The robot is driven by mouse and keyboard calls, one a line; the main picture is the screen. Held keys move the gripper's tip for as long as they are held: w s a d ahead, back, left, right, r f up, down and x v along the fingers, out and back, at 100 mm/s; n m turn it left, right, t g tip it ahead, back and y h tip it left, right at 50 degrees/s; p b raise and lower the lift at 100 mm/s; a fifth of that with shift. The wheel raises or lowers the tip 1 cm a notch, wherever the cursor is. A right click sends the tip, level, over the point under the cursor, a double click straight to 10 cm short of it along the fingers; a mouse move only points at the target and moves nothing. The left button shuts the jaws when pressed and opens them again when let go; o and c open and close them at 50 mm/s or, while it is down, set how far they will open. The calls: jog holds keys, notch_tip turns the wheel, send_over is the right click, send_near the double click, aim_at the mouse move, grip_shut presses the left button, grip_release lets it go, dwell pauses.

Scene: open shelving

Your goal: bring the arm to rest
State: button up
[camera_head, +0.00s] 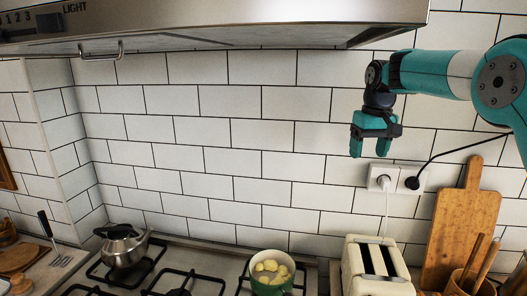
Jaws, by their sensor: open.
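My gripper (370,146) hangs at the end of my teal and white arm (440,75) at the upper right. It points down in front of the tiled wall, above the toaster and apart from it. Nothing shows between its fingers, and it is open. The arm comes in from the right edge, and the rest of it is out of the picture.
A range hood (210,25) spans the top. Below are a stove (190,275) with a kettle (123,246), a green pot (269,273) of yellowish pieces, a toaster (352,262), a plugged socket (383,178) and a cutting board (462,225). The air left of my gripper is clear.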

jog(key=s+a+f+n+y+b, duration=0.1)
jog(key=s+a+f+b, duration=0.2)
jog(key=s, duration=1)
jog(key=s+a+f+n+y+b, duration=0.1)
jog(key=s+a+f+b, duration=0.3)
jog(key=s+f, duration=0.4)
jog(key=s+a+f+n+y+b, duration=0.1)
jog(key=s+a+f+n+b, duration=0.2)
jog(key=s, duration=1.6)
notch_tip(320, 180, down, 2)
jog(key=shift+a+f+g+y+b, duration=0.2)
jog(key=shift+a+g+y+b, duration=0.15)
jog(key=shift+a+b, duration=0.35)
jog(key=shift+a, duration=0.1)
